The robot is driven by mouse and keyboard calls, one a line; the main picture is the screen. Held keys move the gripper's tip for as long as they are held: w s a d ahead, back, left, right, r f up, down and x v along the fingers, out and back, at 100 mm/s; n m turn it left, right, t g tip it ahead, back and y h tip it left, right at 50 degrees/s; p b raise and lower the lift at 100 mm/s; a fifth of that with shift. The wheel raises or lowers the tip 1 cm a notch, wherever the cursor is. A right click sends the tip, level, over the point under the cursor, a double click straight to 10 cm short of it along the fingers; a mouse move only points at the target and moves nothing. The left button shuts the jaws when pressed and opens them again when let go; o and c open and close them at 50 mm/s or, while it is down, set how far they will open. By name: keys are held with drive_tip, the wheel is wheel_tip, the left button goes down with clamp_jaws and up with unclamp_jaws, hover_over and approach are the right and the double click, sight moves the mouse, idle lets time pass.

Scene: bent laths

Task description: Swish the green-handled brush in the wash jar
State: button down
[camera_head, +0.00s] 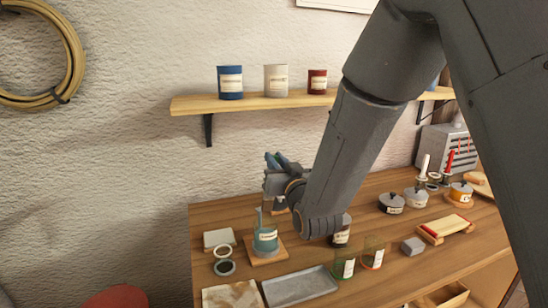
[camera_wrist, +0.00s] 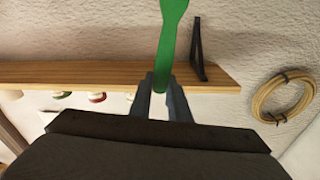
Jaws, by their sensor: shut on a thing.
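My gripper (camera_head: 275,162) is raised above the bench, in front of the wall and below the shelf. In the wrist view its fingers (camera_wrist: 160,84) are shut on the green handle of the brush (camera_wrist: 172,40). The handle stands out past the fingertips; the bristles do not show there. In the head view I cannot make out the brush clearly at the gripper. A teal jar (camera_head: 265,240) stands on a wooden coaster below the gripper, with a thin stick-like part rising from it. Two clear glass jars (camera_head: 343,266) (camera_head: 374,254) stand further right; I cannot read which is the wash jar.
A dark jar (camera_head: 341,236) stands behind the glass jars, partly hidden by my arm. A grey tray (camera_head: 300,287) lies at the front. Lidded pots (camera_head: 391,203) and a wooden block holder (camera_head: 446,229) stand to the right. A shelf (camera_head: 250,102) with tins hangs above.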

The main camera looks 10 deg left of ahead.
wheel_tip(320, 180, down, 12)
drive_tip(key=b, duration=0.9)
drive_tip(key=shift+a, duration=0.35)
drive_tip(key=shift+s, duration=0.1)
idle(0.5)
